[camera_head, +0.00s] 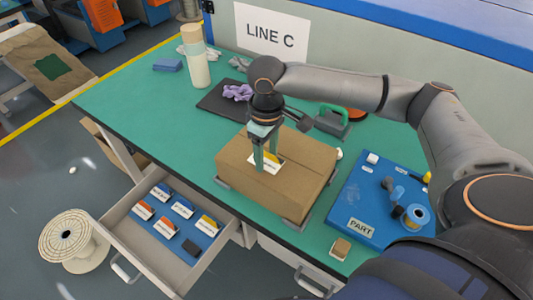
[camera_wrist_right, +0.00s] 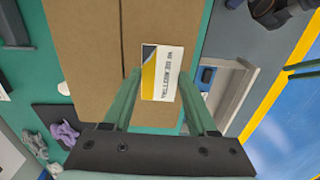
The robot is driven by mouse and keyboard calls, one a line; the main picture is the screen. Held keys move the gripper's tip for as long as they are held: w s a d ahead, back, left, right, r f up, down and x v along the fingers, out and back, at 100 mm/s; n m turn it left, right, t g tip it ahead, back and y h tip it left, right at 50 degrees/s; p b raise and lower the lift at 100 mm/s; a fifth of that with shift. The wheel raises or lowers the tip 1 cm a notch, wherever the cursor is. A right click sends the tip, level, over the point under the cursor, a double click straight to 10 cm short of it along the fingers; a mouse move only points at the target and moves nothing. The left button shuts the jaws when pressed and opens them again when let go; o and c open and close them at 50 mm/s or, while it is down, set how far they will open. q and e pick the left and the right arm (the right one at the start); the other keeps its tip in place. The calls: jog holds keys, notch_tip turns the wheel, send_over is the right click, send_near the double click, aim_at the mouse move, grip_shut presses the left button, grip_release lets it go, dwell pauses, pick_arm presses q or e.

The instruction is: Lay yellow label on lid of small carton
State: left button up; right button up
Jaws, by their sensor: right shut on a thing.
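The small carton (camera_head: 300,180) is a closed brown box on the green table, with a tape seam along its lid. My right gripper (camera_head: 265,161) points down over the lid, its green fingers shut on the yellow label (camera_head: 270,165). In the wrist view the right gripper (camera_wrist_right: 159,78) grips the label (camera_wrist_right: 162,75) by its two sides. The label is white with a yellow band and dark print, face up over the carton's lid (camera_wrist_right: 85,60). I cannot tell whether it touches the lid. Two green bars at the wrist view's right edge may be my left gripper's fingers.
An open drawer (camera_head: 118,219) at the front left holds several other labels on a blue mat. A blue PART board (camera_head: 345,205) with small items stands right of the carton.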

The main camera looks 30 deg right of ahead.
jog(key=shift+f+p, duration=0.4)
jog(key=shift+f, duration=0.65)
dwell(0.4)
jog(key=o, duration=1)
jog(key=shift+o, duration=0.2)
jog(key=shift+r, duration=0.1)
notch_tip(320, 180, up, 12)
jog(key=p, duration=0.1)
jog(key=shift+r, duration=0.15)
dwell(0.3)
